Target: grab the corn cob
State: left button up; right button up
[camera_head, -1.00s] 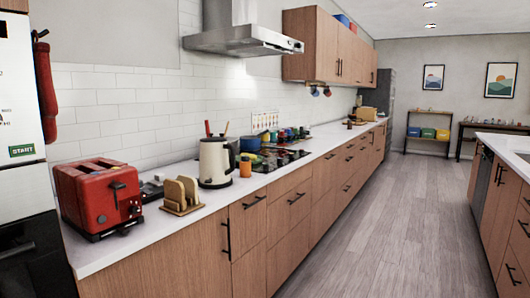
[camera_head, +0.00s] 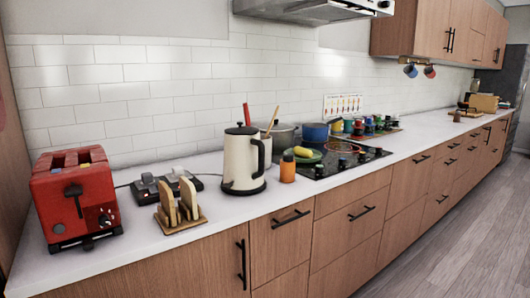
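A small yellow thing (camera_head: 303,151), which looks like the corn cob, lies on a green plate (camera_head: 312,157) near the left end of the black stove top. The orange bottle in front and to its left stands close to it. The corn is small in the view, so its exact shape is hard to make out. Neither of my grippers shows in the head view.
A cream kettle (camera_head: 243,160), an orange bottle (camera_head: 287,168), a bread rack (camera_head: 180,207) and a red toaster (camera_head: 75,197) stand on the white counter. Pots, including a blue pot (camera_head: 315,132), are behind the plate. The counter's front strip is mostly clear; grey floor (camera_head: 455,215) is open at right.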

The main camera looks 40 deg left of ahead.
aim_at(306, 153)
jog(key=z, duration=0.2)
jog(key=i, duration=2.55)
jog(key=u, duration=2.55)
